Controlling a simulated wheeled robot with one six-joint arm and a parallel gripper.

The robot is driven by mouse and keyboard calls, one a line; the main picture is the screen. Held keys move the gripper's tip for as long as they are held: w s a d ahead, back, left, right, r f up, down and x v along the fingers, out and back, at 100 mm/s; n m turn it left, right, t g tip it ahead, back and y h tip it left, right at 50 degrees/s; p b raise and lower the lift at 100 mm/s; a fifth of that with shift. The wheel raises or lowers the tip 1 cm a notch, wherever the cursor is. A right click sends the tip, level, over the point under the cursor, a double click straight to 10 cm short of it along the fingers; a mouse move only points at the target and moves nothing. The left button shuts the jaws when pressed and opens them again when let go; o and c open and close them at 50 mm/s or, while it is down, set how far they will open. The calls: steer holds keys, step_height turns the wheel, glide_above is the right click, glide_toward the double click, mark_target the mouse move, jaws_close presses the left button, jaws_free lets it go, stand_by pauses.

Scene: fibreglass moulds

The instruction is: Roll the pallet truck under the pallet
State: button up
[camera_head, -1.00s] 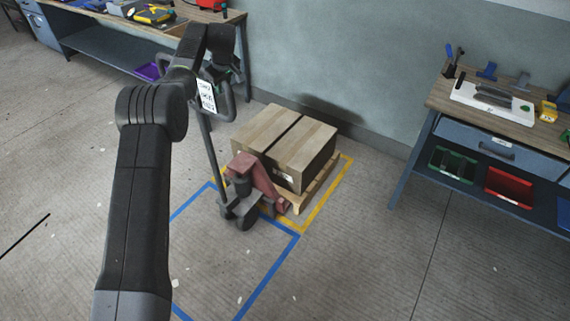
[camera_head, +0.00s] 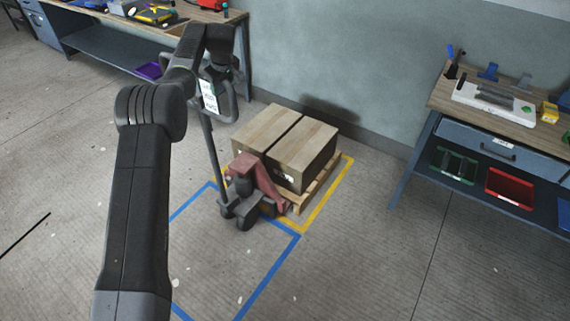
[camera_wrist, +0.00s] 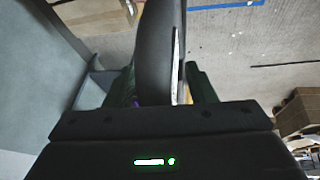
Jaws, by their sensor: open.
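The pallet truck has a red body (camera_head: 258,180), dark wheels and a tall handle shaft (camera_head: 211,150) with a white label. It stands against the near end of the wooden pallet (camera_head: 318,190), its forks hidden by the pallet and load. The pallet carries brown boxes (camera_head: 290,145) and lies inside a yellow floor outline. My gripper (camera_head: 222,72) is at the top of the handle. In the wrist view, my gripper (camera_wrist: 165,88) is open, its dark green fingers on either side of the black handle grip (camera_wrist: 160,45). Contact with it cannot be told.
A blue floor outline (camera_head: 262,277) lies in front of the truck. A workbench (camera_head: 480,125) with trays stands at the right and another bench (camera_head: 110,30) at the back left. The wall is close behind the boxes. The floor at front right is clear.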

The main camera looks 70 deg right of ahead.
steer(key=w+r+v, duration=0.1)
steer(key=w+v, duration=0.2)
steer(key=v, duration=1.7)
steer(key=shift+a+r, duration=0.25)
steer(key=shift+r, duration=0.05)
steer(key=shift+f, duration=0.1)
steer(key=d+f, duration=0.3)
steer(key=f, duration=0.7)
steer(key=shift+d, duration=0.2)
steer(key=shift+s+f, duration=0.1)
steer(key=shift+f, duration=0.05)
